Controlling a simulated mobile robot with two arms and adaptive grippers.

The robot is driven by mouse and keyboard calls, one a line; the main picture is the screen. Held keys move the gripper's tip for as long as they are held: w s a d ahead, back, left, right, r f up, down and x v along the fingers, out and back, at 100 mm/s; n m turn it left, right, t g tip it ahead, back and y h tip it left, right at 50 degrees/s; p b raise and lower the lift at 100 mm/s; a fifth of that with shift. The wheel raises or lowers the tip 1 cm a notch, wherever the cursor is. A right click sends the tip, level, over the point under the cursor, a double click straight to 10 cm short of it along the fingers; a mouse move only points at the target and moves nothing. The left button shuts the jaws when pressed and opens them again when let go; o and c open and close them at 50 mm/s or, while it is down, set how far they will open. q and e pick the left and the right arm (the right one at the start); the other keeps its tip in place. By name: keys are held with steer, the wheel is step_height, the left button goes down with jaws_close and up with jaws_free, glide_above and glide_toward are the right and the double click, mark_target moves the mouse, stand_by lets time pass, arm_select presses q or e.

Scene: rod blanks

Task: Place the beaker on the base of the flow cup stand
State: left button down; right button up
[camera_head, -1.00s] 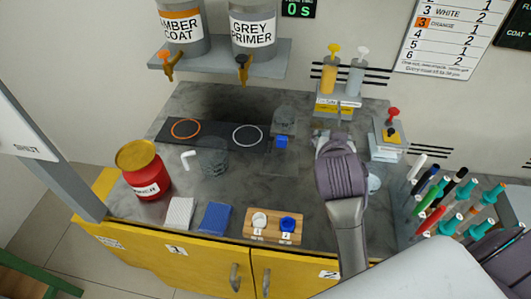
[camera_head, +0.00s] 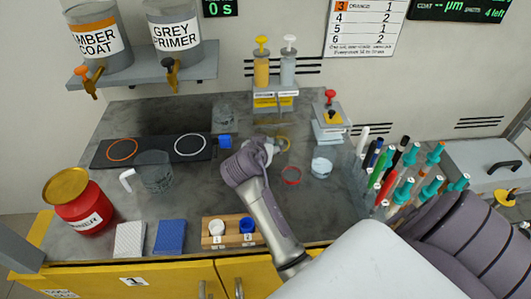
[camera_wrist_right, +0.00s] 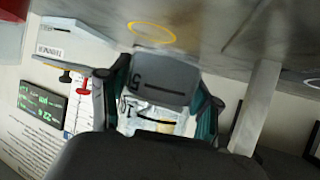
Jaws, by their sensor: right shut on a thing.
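In the head view my right gripper (camera_head: 262,148) reaches over the counter, just right of the flow cup stand (camera_head: 224,116) with its blue part. In the right wrist view the gripper (camera_wrist_right: 155,112) is shut on the beaker (camera_wrist_right: 150,106), a clear vessel with dark graduation marks, seen between the teal finger pads. The beaker is mostly hidden behind the gripper in the head view. It is apart from the stand. My left gripper is not in view.
A clear jug (camera_head: 156,172) with a white handle stands left. A black mat (camera_head: 150,150) has orange and white rings. A red can (camera_head: 78,205) stands far left.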

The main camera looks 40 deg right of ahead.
step_height(320, 180, down, 4)
steer(key=shift+f, duration=0.1)
stand_by(0.4)
